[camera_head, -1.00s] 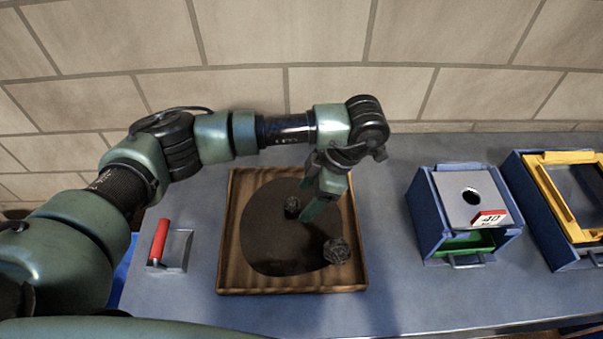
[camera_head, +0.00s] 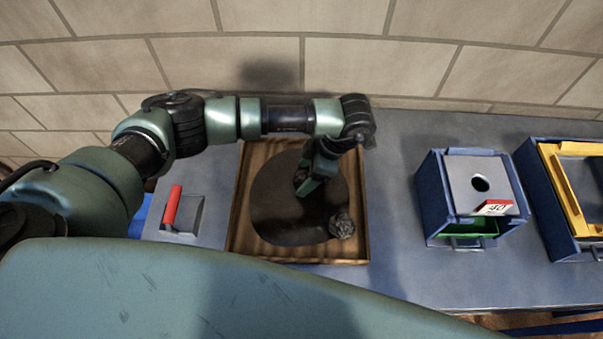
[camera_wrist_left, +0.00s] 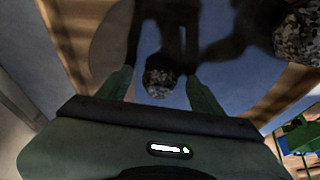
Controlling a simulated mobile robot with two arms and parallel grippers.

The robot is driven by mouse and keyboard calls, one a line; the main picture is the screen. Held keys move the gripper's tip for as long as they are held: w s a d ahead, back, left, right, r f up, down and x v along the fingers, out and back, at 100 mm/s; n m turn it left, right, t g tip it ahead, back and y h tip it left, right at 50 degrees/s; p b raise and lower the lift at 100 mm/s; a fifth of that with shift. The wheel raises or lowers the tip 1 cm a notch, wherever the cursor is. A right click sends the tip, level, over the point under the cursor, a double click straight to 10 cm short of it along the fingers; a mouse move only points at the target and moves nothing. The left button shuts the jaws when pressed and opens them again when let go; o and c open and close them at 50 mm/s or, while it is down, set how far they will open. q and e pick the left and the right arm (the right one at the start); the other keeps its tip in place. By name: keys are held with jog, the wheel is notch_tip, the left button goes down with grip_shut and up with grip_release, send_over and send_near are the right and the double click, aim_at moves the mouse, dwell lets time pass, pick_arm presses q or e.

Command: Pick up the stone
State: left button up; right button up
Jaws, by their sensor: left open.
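A small dark speckled stone (camera_wrist_left: 160,80) lies on the round dark patch in the wooden tray (camera_head: 240,245). In the left wrist view it sits between the two fingers of my left gripper (camera_wrist_left: 158,88), with a gap on each side. In the head view my left gripper (camera_head: 308,188) reaches down over the tray, and the small stone (camera_head: 300,174) is mostly hidden behind its fingers. The gripper is open. A larger grey stone (camera_head: 342,226) lies near the tray's right side; it also shows at the upper right of the left wrist view (camera_wrist_left: 301,38). My right gripper is not seen.
A grey plate with a red handle (camera_head: 172,206) lies left of the tray. To the right stand a blue box with a holed grey top (camera_head: 440,195) and a blue box with a yellow frame (camera_head: 562,200). A tiled wall (camera_head: 300,60) closes the back.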

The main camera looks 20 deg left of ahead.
pick_arm(q)
grip_shut()
